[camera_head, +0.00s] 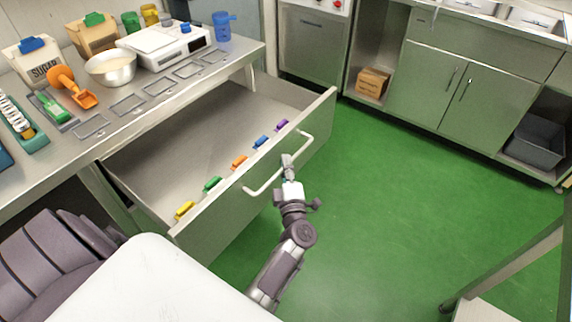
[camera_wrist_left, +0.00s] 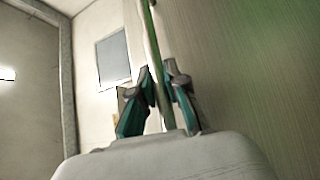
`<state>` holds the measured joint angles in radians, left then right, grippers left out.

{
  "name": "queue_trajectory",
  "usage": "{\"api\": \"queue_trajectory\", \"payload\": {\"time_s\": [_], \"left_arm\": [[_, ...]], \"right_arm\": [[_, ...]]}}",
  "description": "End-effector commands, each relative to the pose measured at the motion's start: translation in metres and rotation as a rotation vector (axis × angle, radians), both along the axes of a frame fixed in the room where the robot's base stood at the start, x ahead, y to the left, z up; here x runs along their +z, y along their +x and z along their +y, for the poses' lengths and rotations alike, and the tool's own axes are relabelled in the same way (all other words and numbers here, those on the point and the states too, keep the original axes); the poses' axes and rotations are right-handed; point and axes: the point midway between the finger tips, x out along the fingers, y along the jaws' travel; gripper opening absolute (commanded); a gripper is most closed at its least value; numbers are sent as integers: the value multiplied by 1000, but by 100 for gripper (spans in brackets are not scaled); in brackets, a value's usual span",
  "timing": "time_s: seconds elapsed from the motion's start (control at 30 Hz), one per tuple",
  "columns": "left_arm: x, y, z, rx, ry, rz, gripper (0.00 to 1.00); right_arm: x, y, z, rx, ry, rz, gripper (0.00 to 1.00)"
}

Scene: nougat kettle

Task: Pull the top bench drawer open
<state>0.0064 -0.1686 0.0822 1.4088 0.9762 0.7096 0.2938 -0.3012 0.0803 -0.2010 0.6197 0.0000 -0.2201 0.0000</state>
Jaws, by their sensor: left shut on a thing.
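The top bench drawer (camera_head: 215,218) stands pulled well out from under the steel bench, with its empty grey floor showing. Several coloured tabs sit along the inside of its front panel. A long white bar handle (camera_head: 262,190) runs across the outside of that panel. My left gripper (camera_head: 287,166) is shut on the handle near its middle. In the left wrist view the two teal-lined fingers (camera_wrist_left: 158,98) close around the thin handle bar (camera_wrist_left: 152,45), beside the drawer front. My right gripper is not in view.
The bench top (camera_head: 140,115) carries a sugar bin (camera_head: 42,70), an orange scoop (camera_head: 75,88), a metal bowl (camera_head: 110,69), a white scale (camera_head: 160,45) and a blue jug (camera_head: 221,26). Green floor (camera_head: 400,200) is clear right of the drawer. Steel cabinets (camera_head: 440,90) line the back.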

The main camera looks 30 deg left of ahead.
Motion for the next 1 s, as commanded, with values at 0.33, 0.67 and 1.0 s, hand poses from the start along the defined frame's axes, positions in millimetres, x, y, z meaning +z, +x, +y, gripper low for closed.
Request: {"api": "queue_trajectory", "payload": {"time_s": [0.33,0.67,1.0], "left_arm": [[-1,0,0,0,0,1,39],[-4,-14,-11,0,-2,4,39],[-13,-53,-46,-4,-7,6,39]], "right_arm": [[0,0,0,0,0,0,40],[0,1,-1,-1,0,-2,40],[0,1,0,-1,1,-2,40]]}}
